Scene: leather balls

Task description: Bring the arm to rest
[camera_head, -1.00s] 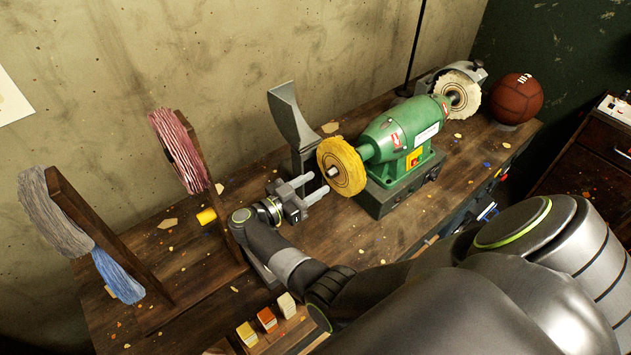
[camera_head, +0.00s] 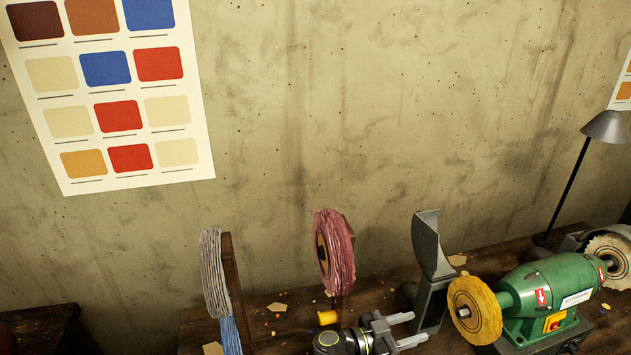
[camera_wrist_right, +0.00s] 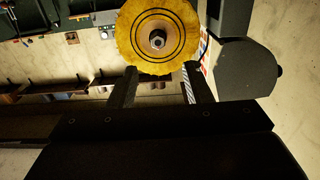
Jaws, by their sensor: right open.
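My right gripper (camera_head: 404,331) is open and empty at the bottom of the head view, above the workbench. Its two fingers point right, toward the yellow buffing wheel (camera_head: 474,311) on the green grinder (camera_head: 548,288). A gap shows between the fingertips and the wheel in the head view. In the right wrist view both fingers (camera_wrist_right: 157,90) are spread apart, with the yellow wheel (camera_wrist_right: 158,36) ahead of them. Most of my right arm is below the head picture. My left gripper is not in view.
A grey metal stand (camera_head: 430,265) rises just behind the fingers. A pink wheel (camera_head: 334,252) and a grey wheel (camera_head: 213,272) on wooden posts stand to the left. A yellow spool (camera_head: 327,318) lies near the wrist. A lamp (camera_head: 605,127) and a colour chart (camera_head: 110,95) are at the back.

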